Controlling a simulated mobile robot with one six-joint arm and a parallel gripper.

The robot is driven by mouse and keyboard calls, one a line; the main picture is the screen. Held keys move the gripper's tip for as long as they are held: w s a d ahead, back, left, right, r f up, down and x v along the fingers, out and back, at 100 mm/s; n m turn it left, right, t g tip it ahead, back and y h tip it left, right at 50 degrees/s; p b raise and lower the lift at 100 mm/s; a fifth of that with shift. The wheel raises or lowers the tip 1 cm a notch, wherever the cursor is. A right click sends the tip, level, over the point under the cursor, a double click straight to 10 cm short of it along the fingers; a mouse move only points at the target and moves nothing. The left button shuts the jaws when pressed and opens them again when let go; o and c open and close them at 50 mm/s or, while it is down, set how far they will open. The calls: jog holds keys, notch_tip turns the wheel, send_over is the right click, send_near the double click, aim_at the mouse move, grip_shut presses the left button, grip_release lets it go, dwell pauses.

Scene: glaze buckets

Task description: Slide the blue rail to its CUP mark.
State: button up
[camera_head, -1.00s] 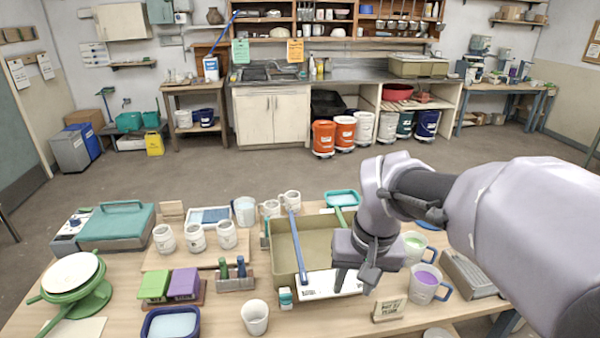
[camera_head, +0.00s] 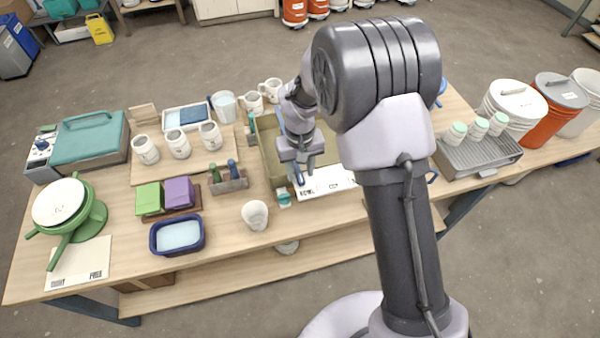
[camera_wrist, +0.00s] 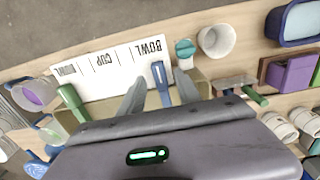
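The blue rail (camera_head: 280,122) lies lengthwise across the khaki basin (camera_head: 268,165). Its near end also shows in the wrist view (camera_wrist: 160,82), at the BOWL end of the white label strip (camera_head: 325,181). In the wrist view the strip (camera_wrist: 115,72) reads upside down, with CUP (camera_wrist: 103,58) in its middle, left of the rail. My gripper (camera_head: 300,172) is low over the basin's near edge. In the wrist view its open fingers (camera_wrist: 160,76) stand on either side of the rail, with gaps showing. The arm hides the basin's right part in the head view.
A green rail (camera_wrist: 72,103) lies at the strip's far end from BOWL. A small teal-lidded jar (camera_head: 284,198) and a white cup (camera_head: 255,215) stand close by. Brushes in a holder (camera_head: 230,182) are left of the basin. Mugs (camera_head: 252,103) stand behind it.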

jog(key=shift+f, duration=0.65)
jog(key=shift+c, duration=0.2)
jog(key=shift+w, duration=0.1)
grip_shut()
